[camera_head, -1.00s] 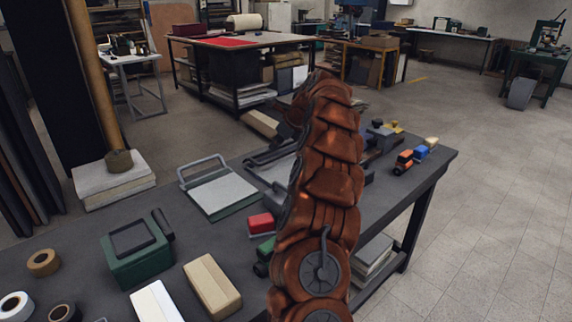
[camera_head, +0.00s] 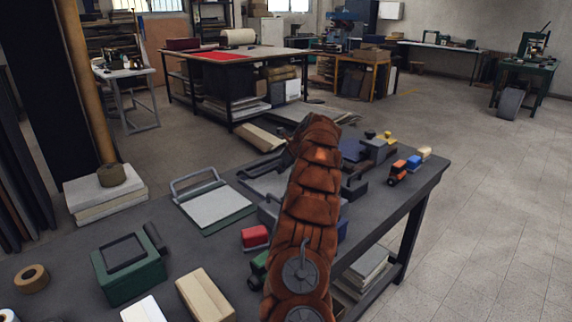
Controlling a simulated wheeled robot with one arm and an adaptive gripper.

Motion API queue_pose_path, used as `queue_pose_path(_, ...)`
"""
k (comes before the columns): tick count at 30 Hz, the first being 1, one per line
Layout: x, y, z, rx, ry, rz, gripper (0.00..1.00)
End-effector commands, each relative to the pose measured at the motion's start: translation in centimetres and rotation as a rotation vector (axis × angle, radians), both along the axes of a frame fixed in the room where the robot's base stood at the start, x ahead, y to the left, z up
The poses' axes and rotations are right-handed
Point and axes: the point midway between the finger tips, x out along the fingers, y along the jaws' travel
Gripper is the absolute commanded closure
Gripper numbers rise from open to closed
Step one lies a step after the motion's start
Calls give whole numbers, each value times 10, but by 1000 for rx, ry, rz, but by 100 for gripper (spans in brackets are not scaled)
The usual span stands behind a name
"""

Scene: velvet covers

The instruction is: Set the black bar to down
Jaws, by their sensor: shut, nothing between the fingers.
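A green box (camera_head: 133,274) with a dark panel on top stands on the dark table at the left front. A short black bar (camera_head: 155,238) sticks up at its back right corner. Another dark bar-like part (camera_head: 354,190) shows just right of my arm, partly hidden; I cannot tell which of these the task names. My copper-brown arm rises through the middle of the view and covers part of the table. My gripper is hidden behind the arm, so its distance to either bar cannot be seen.
On the table (camera_head: 411,177) are a grey board with a raised grey handle (camera_head: 216,204), a red block (camera_head: 255,237), a tan block (camera_head: 205,296), tape rolls (camera_head: 31,278) and small coloured blocks (camera_head: 398,171) at the right end. Open floor lies right of the table.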

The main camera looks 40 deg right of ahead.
Motion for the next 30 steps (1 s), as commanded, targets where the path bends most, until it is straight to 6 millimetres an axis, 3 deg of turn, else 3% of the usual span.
queue_pose_path(10, 12, 0, -16, 2, 1, 1, 100)
queue_pose_path(30, 13, 8, -9, 2, 36, 11, 100)
